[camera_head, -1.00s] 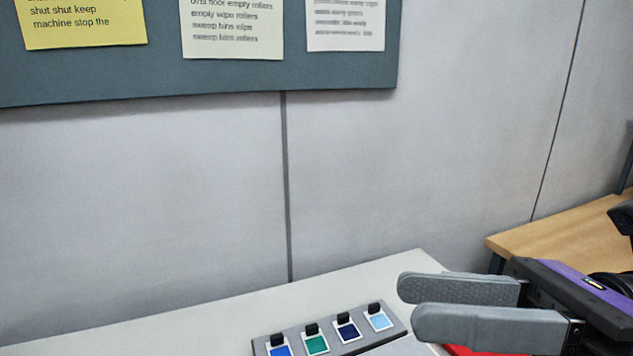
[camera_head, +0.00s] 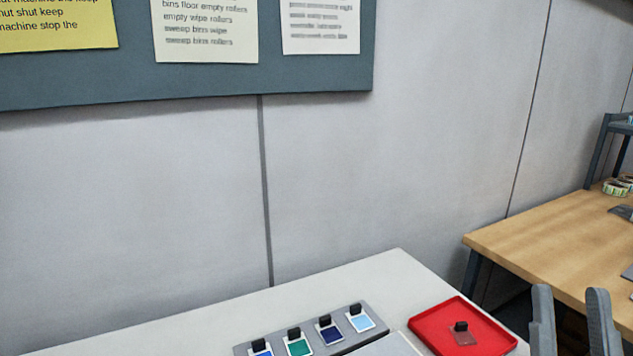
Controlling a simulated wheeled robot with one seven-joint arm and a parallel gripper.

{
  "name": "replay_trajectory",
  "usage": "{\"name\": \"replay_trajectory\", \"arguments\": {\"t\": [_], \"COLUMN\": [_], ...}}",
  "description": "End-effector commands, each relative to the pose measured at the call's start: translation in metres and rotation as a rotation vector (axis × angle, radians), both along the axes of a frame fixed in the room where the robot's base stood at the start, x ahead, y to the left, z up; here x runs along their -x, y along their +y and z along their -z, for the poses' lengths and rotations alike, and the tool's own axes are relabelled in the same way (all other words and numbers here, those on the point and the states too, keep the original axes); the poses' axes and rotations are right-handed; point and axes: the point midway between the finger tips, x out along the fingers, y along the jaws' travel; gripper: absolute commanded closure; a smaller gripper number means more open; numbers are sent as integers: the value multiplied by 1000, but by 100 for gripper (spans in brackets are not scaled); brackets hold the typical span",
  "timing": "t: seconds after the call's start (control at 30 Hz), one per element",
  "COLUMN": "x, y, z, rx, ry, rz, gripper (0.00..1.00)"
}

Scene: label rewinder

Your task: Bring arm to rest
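My gripper (camera_head: 571,300) is at the bottom right, with its two grey fingers pointing up. The fingers are apart and nothing shows between them. It is to the right of the red tray (camera_head: 431,316) and apart from it in the picture. The rest of my arm is below the frame.
The pale table (camera_head: 225,312) holds a grey rack (camera_head: 368,336) with several coloured swatches under black clips. A dark-clipped reddish piece (camera_head: 462,333) lies in the red tray. A wooden bench (camera_head: 537,246) stands at right. A notice board (camera_head: 262,80) hangs on the wall.

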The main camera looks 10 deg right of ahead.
Motion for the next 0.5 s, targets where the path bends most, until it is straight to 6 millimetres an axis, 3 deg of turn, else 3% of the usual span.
{"name": "replay_trajectory", "arguments": {"t": [0.03, 0.27, 0.5], "x": [3, 31, 94], "y": [2, 13, 34], "z": [26, 130, 223], "rx": [-66, -297, -421], "ry": [69, 364, 681], "rz": [-27, -121, -189], "gripper": [67, 67, 67]}}
